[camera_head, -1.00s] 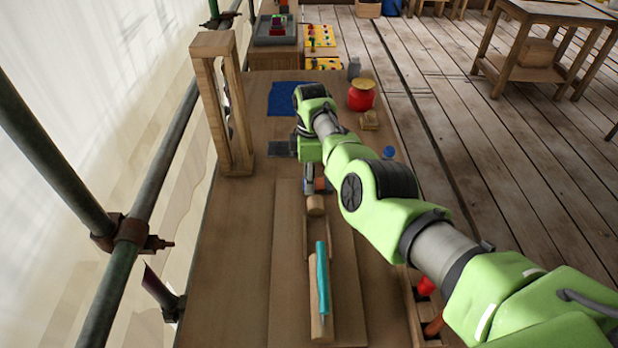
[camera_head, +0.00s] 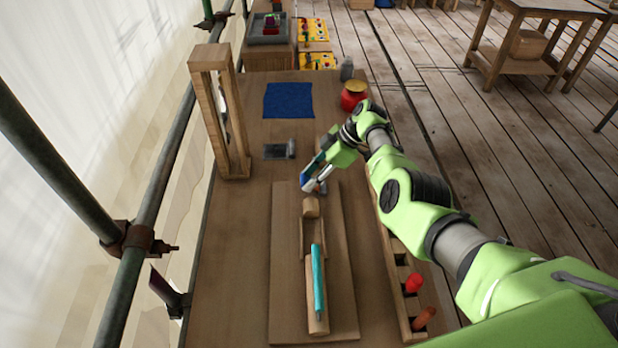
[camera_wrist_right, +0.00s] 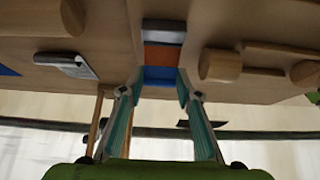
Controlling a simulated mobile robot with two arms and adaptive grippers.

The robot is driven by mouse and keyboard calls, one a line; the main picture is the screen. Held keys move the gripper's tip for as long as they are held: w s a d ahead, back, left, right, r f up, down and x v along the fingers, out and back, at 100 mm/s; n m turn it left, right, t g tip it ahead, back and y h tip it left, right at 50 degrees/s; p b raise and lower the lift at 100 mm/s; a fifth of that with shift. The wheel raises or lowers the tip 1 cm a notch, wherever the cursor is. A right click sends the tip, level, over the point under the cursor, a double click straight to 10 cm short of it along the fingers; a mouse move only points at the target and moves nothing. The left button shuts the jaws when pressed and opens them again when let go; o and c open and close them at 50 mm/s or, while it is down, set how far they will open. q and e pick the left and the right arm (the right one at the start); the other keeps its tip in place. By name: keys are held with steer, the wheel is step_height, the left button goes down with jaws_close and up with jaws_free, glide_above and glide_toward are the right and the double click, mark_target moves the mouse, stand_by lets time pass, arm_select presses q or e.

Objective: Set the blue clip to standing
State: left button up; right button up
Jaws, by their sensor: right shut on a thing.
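My right gripper (camera_head: 313,177) comes in from the right, tilted, just above the far end of the wooden board (camera_head: 285,260). It is shut on a small block-like piece, which I take for the blue clip (camera_head: 305,180). In the right wrist view the clip (camera_wrist_right: 161,75) sits between the two teal-padded fingertips (camera_wrist_right: 160,92), with blue nearest the fingers, then orange, then grey. I cannot tell whether the clip touches the surface behind it. My left gripper is not in view.
A teal tool (camera_head: 319,280) lies on a wooden piece on the board, near a round peg (camera_head: 311,207). A slotted rack (camera_head: 398,300) stands right. A wooden frame (camera_head: 207,120) stands left. A dark plate (camera_head: 277,151), blue mat (camera_head: 288,100) and red jar (camera_head: 352,100) lie beyond.

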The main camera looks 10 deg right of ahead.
stand_by(0.3)
steer(key=o, duration=1.1)
steer(key=v, duration=1.2)
steer(key=shift+d+f, duration=0.1)
steer(key=shift+d, duration=0.1)
